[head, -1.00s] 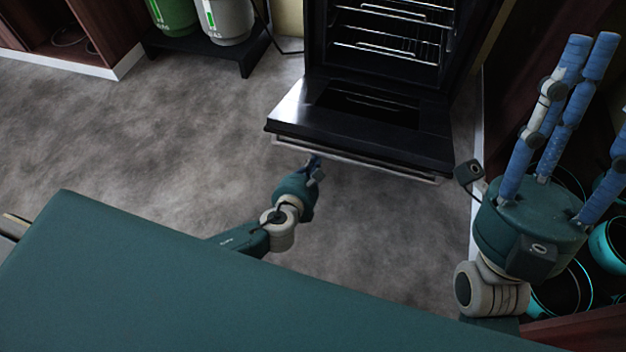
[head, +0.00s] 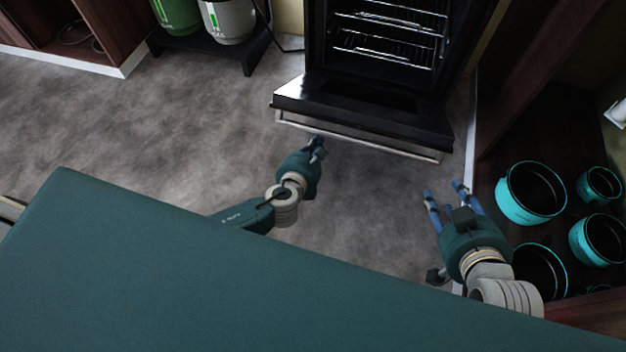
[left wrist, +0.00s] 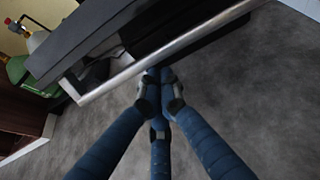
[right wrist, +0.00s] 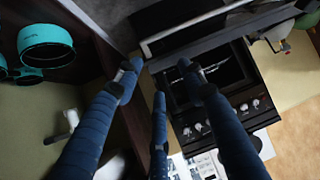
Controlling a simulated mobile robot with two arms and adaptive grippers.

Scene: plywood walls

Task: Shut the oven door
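The black oven (head: 385,50) stands at the back, its wire racks showing. Its door (head: 360,115) hangs partly open, tilted up from flat, with a silver handle bar (head: 355,137) along the outer edge. My left gripper (head: 318,143) is shut and empty, its fingertips at the underside of the door's edge; in the left wrist view (left wrist: 160,78) they meet right by the silver bar (left wrist: 160,55). Whether they touch it I cannot tell. My right gripper (head: 443,190) is open and empty, below the door's right end; the right wrist view shows its fingers spread (right wrist: 158,75).
A cabinet at the right holds several turquoise pots (head: 531,192). Green and grey canisters (head: 228,20) stand on a dark low stand at the back left. An open wooden cabinet (head: 128,35) is at the far left. The grey floor before the oven is clear.

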